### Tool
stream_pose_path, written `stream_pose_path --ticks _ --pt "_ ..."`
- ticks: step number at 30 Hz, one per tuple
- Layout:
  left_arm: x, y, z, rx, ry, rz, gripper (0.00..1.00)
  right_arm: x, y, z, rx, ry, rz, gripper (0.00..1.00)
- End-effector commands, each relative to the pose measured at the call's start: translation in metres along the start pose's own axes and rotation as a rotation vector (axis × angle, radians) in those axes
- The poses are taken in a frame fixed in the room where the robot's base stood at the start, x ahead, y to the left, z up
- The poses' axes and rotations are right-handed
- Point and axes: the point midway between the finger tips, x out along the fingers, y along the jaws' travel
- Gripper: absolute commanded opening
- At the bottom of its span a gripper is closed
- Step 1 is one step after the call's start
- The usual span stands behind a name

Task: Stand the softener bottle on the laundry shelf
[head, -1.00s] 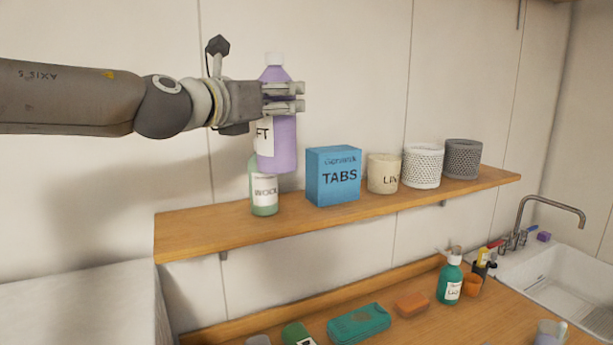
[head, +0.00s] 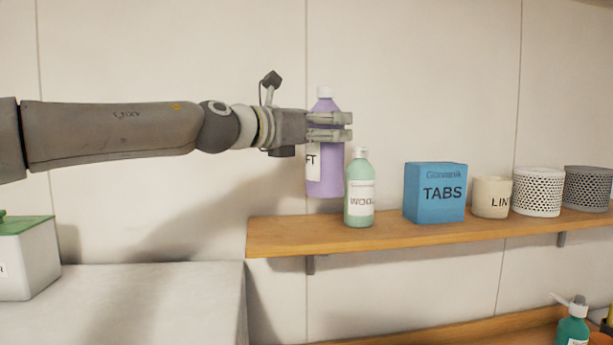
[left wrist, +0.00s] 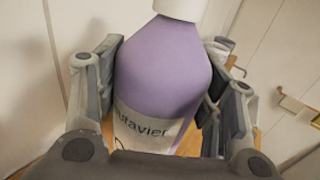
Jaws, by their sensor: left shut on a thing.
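The softener bottle (head: 325,180) is purple with a white cap and a white label ending in "FT". My left gripper (head: 335,127) is shut on its upper body and holds it upright. Its base appears a little above the left part of the wooden laundry shelf (head: 290,238), left of the green WOOL bottle (head: 359,190). In the left wrist view the purple bottle (left wrist: 165,75) fills the space between the fingers, with part of its label showing. My right gripper is not in view.
On the shelf, right of the WOOL bottle, stand a blue TABS box (head: 434,193), a LINT pot (head: 491,197), a white perforated basket (head: 537,192) and a grey one (head: 587,188). The shelf's left end is clear. A pump bottle (head: 573,325) stands below at right.

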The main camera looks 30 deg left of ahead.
Motion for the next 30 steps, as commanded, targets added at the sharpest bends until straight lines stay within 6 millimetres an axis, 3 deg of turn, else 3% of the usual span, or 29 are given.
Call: stream_pose_path --ticks 6,15,21,30 --pt "-0.009 0.025 -0.031 -0.004 -0.001 -0.001 0.27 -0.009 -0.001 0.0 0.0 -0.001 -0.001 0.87" --pt "-0.014 0.038 -0.051 -0.004 0.001 -0.001 0.27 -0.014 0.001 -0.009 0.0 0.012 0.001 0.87" --pt "-0.014 0.037 -0.074 -0.003 0.001 0.0 0.27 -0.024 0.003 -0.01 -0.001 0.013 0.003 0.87" --pt "-0.014 0.036 -0.078 0.001 -0.001 0.0 0.27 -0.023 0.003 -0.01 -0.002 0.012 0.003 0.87"
